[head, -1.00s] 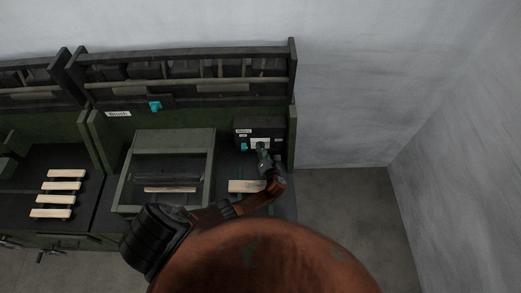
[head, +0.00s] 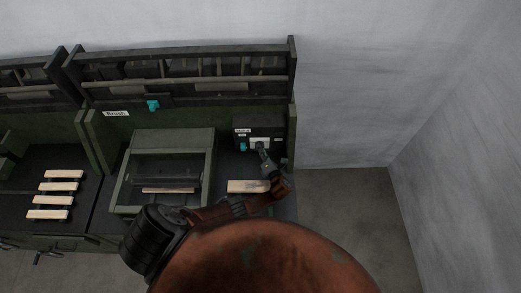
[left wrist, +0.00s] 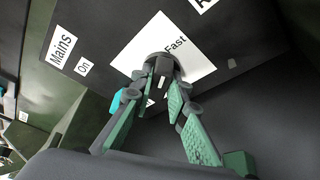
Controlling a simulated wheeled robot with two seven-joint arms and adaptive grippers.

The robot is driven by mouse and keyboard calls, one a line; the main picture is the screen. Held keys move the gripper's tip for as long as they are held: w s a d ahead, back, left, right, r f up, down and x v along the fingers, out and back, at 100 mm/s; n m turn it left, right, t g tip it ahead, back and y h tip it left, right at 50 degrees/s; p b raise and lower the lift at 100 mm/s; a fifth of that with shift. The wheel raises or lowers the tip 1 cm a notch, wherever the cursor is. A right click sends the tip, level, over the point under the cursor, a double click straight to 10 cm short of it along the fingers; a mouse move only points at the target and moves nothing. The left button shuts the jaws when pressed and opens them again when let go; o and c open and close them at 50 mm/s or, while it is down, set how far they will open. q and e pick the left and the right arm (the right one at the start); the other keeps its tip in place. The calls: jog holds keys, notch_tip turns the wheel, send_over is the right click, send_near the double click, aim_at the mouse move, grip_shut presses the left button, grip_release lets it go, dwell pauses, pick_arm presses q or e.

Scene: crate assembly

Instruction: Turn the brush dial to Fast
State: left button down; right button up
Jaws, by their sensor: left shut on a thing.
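The brush dial (left wrist: 161,66) is a dark round knob on a white plate (left wrist: 190,62) on the dark control box (head: 268,127). The word "Fast" is printed on the plate at the upper right of the dial in the left wrist view. My left gripper (left wrist: 158,86) is shut on the dial, with its green-padded fingers on either side. In the head view my left gripper (head: 264,157) reaches the front of the box. The fingertips partly hide the dial, and I cannot tell exactly where it points. My right gripper is not in view.
Labels "Mains" and "On" sit left of the plate, near a teal switch (head: 243,147). A pale wood piece (head: 240,186) lies below the box. A green-framed machine (head: 125,168) stands to the left, with several slats (head: 64,174) further left. Open floor lies to the right.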

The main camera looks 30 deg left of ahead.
pick_arm(q)
jog(key=shift+s+a+f, duration=0.15)
jog(key=shift+s+a, duration=0.05)
jog(key=shift+a, duration=0.05)
jog(key=c, duration=2)
grip_release()
jog(key=shift+o, duration=0.6)
jog(key=shift+w+d, duration=0.1)
jog(key=shift+d, duration=0.05)
jog(key=v, duration=1.2)
jog(key=shift+w+d, duration=0.1)
